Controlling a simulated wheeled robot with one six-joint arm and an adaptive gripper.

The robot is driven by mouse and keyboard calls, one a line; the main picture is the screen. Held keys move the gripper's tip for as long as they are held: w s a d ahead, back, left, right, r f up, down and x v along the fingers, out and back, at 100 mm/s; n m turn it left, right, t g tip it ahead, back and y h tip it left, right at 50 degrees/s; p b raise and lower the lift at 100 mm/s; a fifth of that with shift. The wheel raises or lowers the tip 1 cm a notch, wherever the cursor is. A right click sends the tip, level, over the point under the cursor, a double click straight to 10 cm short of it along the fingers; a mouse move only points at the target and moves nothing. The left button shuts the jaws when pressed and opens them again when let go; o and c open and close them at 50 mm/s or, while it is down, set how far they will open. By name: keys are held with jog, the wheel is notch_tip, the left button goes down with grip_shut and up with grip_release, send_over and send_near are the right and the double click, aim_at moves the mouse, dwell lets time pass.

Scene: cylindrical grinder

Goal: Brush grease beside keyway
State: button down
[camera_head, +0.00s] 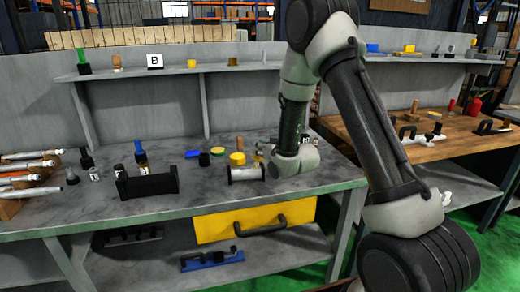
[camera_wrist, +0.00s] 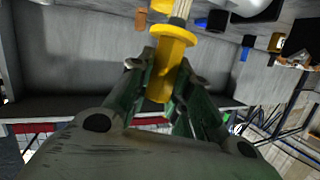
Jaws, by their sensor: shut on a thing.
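My gripper (camera_wrist: 166,72) is shut on a yellow-handled brush (camera_wrist: 161,84) in the wrist view. The handle has a wide yellow collar, and pale bristles (camera_wrist: 182,10) run out of the top of the frame, so their tip is hidden. In the head view my wrist hangs over the grey bench, and my fingers and the brush are too small and covered to make out well. A silver shaft (camera_head: 246,173) lies level in dark end supports on the bench, just left of my wrist. I cannot make out the keyway. A yellow round tin (camera_head: 237,158) stands behind the shaft.
A black holder (camera_head: 147,184) and several small bottles stand left on the bench (camera_head: 200,203). A rack of tools (camera_head: 32,172) is at the far left. A shelf (camera_head: 190,70) runs above. A yellow drawer (camera_head: 254,221) is below. A wooden bench (camera_head: 440,150) stands right.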

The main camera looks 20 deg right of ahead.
jog(key=shift+r, duration=2.9)
